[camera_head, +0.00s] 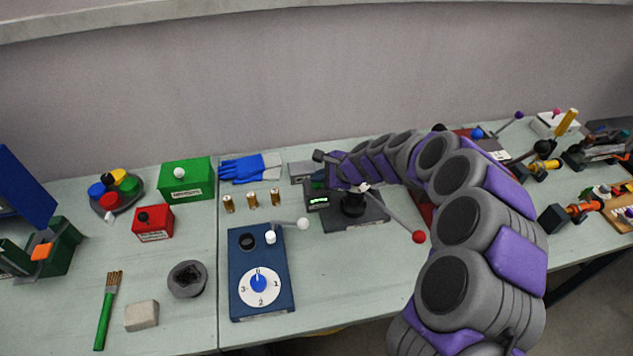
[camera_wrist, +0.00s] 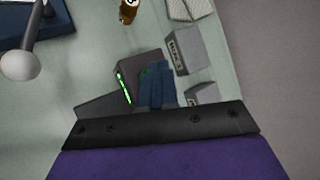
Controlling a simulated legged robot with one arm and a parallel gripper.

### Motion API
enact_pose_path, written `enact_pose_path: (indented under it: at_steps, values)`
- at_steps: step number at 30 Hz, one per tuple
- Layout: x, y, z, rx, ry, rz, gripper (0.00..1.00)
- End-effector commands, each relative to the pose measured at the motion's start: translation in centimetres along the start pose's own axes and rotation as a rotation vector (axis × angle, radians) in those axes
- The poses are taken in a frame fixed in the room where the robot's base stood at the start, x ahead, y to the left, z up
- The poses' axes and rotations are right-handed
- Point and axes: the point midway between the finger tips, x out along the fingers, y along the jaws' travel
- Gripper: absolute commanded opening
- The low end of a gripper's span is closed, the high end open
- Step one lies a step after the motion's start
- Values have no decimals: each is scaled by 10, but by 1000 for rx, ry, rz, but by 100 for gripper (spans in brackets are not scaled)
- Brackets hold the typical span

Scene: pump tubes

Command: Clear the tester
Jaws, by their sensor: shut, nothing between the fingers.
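What looks like the tester is a dark grey unit (camera_head: 371,213) with a small lit green display, a round black part on its base and a lever ending in a red ball (camera_head: 419,237). In the wrist view its display box (camera_wrist: 131,68) is just left of my fingers. Whether anything sits in the black part is too small to tell. My gripper (camera_head: 319,180) is over the back left of the tester, beside the display box. In the wrist view its dark blue fingers (camera_wrist: 157,72) are shut and hold nothing.
Three brass tubes (camera_head: 252,200) stand left of the tester. In front is a blue dial box (camera_head: 243,310) with a white-knobbed lever. Blue gloves (camera_head: 240,170), a green box (camera_head: 187,178) and a red box (camera_head: 153,221) are further left. Grey boxes (camera_wrist: 185,50) stand close to my fingers.

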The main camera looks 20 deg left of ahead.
Motion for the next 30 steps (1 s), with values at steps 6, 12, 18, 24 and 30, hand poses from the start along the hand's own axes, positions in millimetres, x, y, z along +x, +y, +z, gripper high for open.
enact_pose_path:
  at_steps: [6, 12, 18, 24, 30]
  values:
    - [2, 2, -2, 0, 0, 1, 0]
    - [3, 2, -2, 0, 0, 1, 0]
    - [2, 2, -1, 0, 0, 1, 0]
    - [-4, -3, 3, 0, 0, 1, 0]
    - [-11, -8, 9, -1, 0, 1, 0]
